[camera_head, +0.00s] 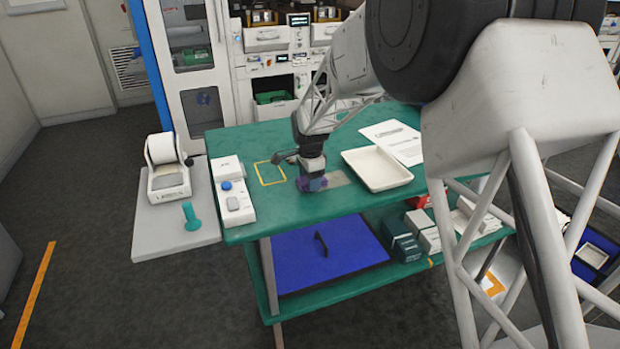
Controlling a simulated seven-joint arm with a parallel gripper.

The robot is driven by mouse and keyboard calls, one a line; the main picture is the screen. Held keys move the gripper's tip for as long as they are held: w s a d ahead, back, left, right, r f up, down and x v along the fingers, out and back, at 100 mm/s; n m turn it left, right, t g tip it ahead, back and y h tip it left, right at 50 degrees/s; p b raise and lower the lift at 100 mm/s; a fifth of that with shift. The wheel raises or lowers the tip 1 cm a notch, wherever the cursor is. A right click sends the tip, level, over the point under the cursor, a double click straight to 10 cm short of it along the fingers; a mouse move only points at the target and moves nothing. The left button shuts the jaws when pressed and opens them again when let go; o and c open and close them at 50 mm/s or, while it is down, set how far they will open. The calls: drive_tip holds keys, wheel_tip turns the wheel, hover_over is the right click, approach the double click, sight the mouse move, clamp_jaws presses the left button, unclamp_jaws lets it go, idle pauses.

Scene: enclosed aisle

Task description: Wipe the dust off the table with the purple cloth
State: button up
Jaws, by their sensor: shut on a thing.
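The purple cloth (312,184) is a small bundle under my gripper (312,173), at the middle of the green table (262,214). My gripper is shut on the cloth, which is at or very close to the table top; I cannot tell if it presses on it. A greyish-beige patch of dust (338,179) shows on the table just right of the cloth, between it and the white tray. My gripper and the cloth may hide part of this patch.
A white tray (377,187) and a paper sheet (393,141) lie right of my gripper. A yellow square outline (270,182) and a white device (232,190) are to the left. A side shelf (160,228) holds a label printer (167,177). White cabinets stand behind.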

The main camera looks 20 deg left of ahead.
sight(345, 177)
drive_tip(key=shift+w+d, duration=1.4)
drive_tip(key=shift+w+d+f, duration=0.15)
drive_tip(key=shift+w+d, duration=1.25)
drive_tip(key=shift+d, duration=0.05)
drive_tip(key=shift+w+d, duration=0.1)
drive_tip(key=shift+d, duration=0.05)
drive_tip(key=shift+w+d, duration=0.1)
drive_tip(key=shift+w, duration=0.05)
drive_tip(key=shift+w+d, duration=1.15)
